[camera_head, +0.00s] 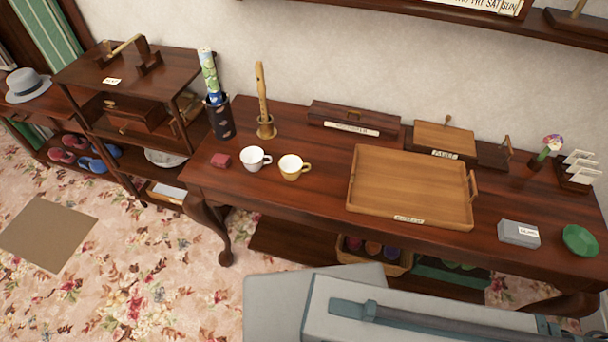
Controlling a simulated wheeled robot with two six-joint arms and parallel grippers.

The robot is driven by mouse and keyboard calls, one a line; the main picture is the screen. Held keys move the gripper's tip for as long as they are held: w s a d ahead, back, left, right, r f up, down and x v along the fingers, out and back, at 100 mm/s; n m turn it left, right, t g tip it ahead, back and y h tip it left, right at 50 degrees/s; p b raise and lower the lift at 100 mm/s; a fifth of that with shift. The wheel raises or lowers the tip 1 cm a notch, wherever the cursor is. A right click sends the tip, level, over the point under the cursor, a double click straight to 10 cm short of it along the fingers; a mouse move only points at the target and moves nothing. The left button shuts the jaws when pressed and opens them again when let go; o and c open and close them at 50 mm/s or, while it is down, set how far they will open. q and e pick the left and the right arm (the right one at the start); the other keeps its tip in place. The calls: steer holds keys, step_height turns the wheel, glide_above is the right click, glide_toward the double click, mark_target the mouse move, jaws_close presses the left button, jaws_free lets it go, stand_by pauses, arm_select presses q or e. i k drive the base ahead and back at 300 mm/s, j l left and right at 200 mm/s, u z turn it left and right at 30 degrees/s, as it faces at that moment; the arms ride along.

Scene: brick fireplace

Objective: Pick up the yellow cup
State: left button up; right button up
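The yellow cup (291,168) stands upright on the dark wooden table (322,204), near its front edge and left of the wooden tray. Its handle is yellow and points right; the inside looks white. A white cup (253,161) stands just to its left, with its handle also pointing right. The two cups are close together with a small gap. Neither of my grippers is in view.
A wooden tray (362,207) lies right of the cups. A small red block (221,160) lies left of them. Behind stand a recorder on a stand (262,100) and a dark holder (220,121). A grey box (517,234) and green dish (580,240) lie at right.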

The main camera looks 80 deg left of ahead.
mark_target(290, 166)
steer(key=k+l+u, duration=0.25)
steer(key=k+u, duration=0.1)
steer(key=u, duration=2.4)
